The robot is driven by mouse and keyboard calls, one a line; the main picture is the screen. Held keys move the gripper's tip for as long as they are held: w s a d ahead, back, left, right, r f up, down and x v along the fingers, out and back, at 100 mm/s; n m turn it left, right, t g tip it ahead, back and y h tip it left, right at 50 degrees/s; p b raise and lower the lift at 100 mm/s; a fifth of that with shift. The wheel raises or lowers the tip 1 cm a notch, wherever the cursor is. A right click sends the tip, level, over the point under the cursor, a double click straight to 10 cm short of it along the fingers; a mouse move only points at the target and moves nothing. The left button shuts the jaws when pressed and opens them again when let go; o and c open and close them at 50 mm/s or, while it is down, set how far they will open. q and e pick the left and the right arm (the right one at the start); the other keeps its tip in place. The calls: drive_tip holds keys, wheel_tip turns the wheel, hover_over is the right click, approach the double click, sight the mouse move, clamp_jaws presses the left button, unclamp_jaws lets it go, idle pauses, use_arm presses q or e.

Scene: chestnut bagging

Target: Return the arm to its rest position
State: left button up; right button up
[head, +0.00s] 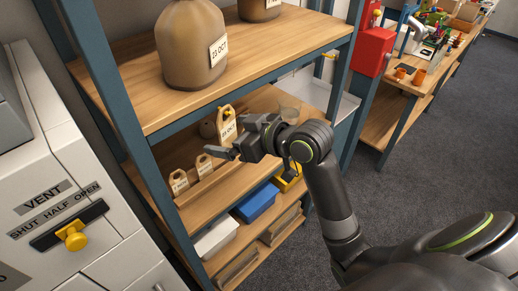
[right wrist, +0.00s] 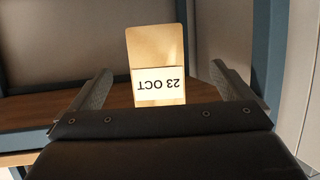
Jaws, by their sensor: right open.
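A small tan paper bag (head: 228,128) with a white label and a handle stands on the middle shelf (head: 262,98) in the head view. In the right wrist view the bag (right wrist: 157,48) shows upside down, its label reading 23 OCT. My right gripper (head: 230,138) is at the shelf, just in front of the bag. Its two fingers are spread wide, one on each side of the bag in the wrist view, with clear gaps. I cannot tell how deep the bag sits between them. My left gripper is not in view.
Two smaller labelled bags (head: 180,182) stand on the shelf at left. A big brown jar (head: 190,45) is on the shelf above. A blue shelf post (head: 122,110) stands close by. Blue and white bins (head: 257,202) are below. The grey floor at right is open.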

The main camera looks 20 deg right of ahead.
drive_tip(key=s+d+p, duration=0.4)
drive_tip(key=s+p, duration=0.1)
drive_tip(key=s, duration=0.6)
idle(0.7)
drive_tip(key=shift+w, duration=0.1)
